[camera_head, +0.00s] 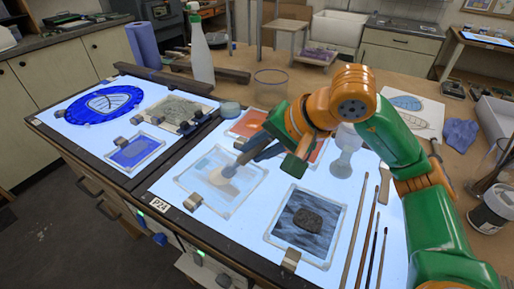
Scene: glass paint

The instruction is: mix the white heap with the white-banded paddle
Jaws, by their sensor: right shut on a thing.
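My right gripper (263,149) reaches in from the right over the light table. It is shut on a slim paddle (241,162) that slants down to the left. The paddle's pale lower end (229,170) is at the white heap (217,178), a whitish smear on a clear glass plate (238,200). I cannot tell whether the paddle touches the heap or hovers just above it. The gripper hides the paddle's upper part, and I cannot make out its band. My left gripper is not in view.
A glass plate with a dark lump (309,222) lies at the front. Several thin brushes (367,230) lie right of it. An orange plate (250,122) and a glass goblet (342,160) are near my arm. A blue plate (134,152) lies left.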

